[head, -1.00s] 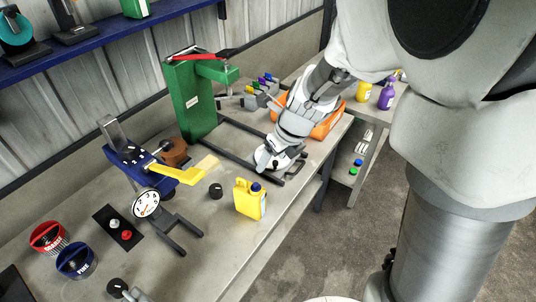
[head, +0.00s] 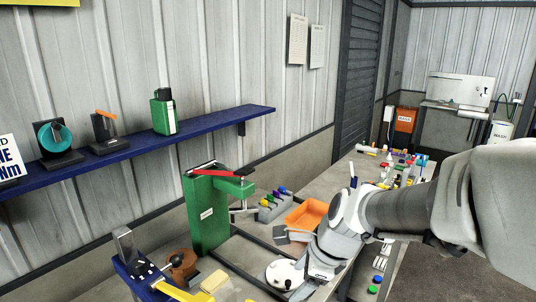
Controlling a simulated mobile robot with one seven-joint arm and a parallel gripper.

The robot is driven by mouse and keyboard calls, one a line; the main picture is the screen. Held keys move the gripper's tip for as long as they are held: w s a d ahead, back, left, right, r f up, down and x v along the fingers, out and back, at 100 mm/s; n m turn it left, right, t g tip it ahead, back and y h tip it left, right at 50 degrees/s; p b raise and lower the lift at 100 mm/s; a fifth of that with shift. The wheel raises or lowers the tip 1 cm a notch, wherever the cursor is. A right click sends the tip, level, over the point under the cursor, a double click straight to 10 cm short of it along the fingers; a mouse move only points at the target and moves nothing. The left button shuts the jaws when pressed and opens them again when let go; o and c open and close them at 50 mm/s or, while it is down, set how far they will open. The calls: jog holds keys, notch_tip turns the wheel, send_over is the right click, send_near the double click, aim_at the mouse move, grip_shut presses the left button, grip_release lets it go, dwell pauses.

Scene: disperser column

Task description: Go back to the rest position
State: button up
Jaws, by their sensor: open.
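My arm reaches in from the right of the head view, over the workbench. My gripper (head: 290,235) is small in the picture, with grey fingers pointing left, in front of the orange tray and to the right of the green disperser column (head: 208,212). The fingers look apart, with nothing visible between them. The column stands upright on a dark frame and has a red lever (head: 208,171) on top. The gripper looks apart from the column. My wrist hides part of the tray and bench.
An orange tray (head: 304,213) and a rack with coloured knobs (head: 273,208) stand behind the gripper. A blue device with a yellow arm (head: 180,292) is at the lower left. A blue shelf (head: 120,150) runs along the wall. Another bench holds many small items at the right.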

jog(key=s+d+r+n+h, duration=0.1)
jog(key=s+d+r+n, duration=0.2)
jog(key=s+n, duration=0.4)
jog(key=s+d+r+n+t+h, duration=0.1)
jog(key=s+d+r+n, duration=0.3)
jog(key=n, duration=0.9)
jog(key=s+h, duration=0.1)
jog(key=s, duration=0.2)
jog(key=shift+d+r+t, duration=0.3)
jog(key=shift+r, duration=0.05)
